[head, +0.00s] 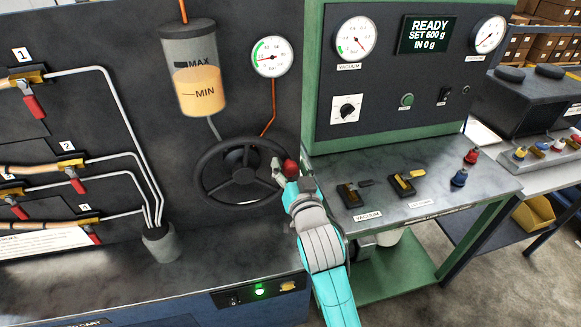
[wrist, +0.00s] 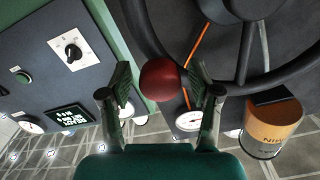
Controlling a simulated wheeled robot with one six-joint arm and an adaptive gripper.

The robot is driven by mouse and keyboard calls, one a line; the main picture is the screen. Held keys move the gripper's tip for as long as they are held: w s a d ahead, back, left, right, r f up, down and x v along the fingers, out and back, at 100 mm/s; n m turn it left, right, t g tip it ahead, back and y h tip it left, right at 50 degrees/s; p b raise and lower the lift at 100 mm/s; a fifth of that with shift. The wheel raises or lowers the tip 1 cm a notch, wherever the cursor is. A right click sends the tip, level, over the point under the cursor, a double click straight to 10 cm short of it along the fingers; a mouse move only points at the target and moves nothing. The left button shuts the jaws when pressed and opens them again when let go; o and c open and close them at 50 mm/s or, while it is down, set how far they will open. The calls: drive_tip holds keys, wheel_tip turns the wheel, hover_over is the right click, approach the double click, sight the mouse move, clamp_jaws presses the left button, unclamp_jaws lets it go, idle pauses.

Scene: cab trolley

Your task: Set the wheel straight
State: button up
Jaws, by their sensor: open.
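The black wheel (head: 241,177) stands on the dark panel of the left cart, below the round gauge. A red knob (head: 291,168) sits at the right side of its rim. In the wrist view the wheel's rim (wrist: 262,86) curves across the top right, and the red knob (wrist: 160,80) lies between my two fingers. My gripper (wrist: 160,88) is open around the knob, with a visible gap on each side. In the head view my gripper (head: 284,175) is at the wheel's right edge and partly covers the rim there.
A tank (head: 194,75) with orange fluid and a gauge (head: 271,57) are above the wheel. Valves with red handles (head: 35,106) are at the left. The green-framed vacuum station (head: 385,85) stands close on the right, with black-and-yellow toggles (head: 403,184) on its top.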

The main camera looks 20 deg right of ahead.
sight(238, 143)
clamp_jaws()
drive_tip(key=shift+a+r, duration=0.1)
drive_tip(key=shift+r, duration=0.05)
drive_tip(key=shift+a+r+n, duration=0.35)
drive_tip(key=shift+r+n, duration=0.4)
drive_tip(key=shift+n, duration=0.15)
drive_tip(key=a+r+n, duration=0.1)
drive_tip(key=a+n, duration=0.1)
drive_tip(key=n, duration=0.1)
drive_tip(key=a+r+n, duration=0.2)
drive_tip(key=n, duration=0.1)
drive_tip(key=a+r+n, duration=0.2)
drive_tip(key=a, duration=0.1)
drive_tip(key=shift+w+r+n, duration=0.1)
drive_tip(key=shift+r+n, duration=0.05)
drive_tip(key=shift+n, duration=0.25)
drive_tip(key=shift+w+a+r+n, duration=0.1)
drive_tip(key=shift+a+r+n, duration=0.1)
drive_tip(key=shift+a+n, duration=1.5)
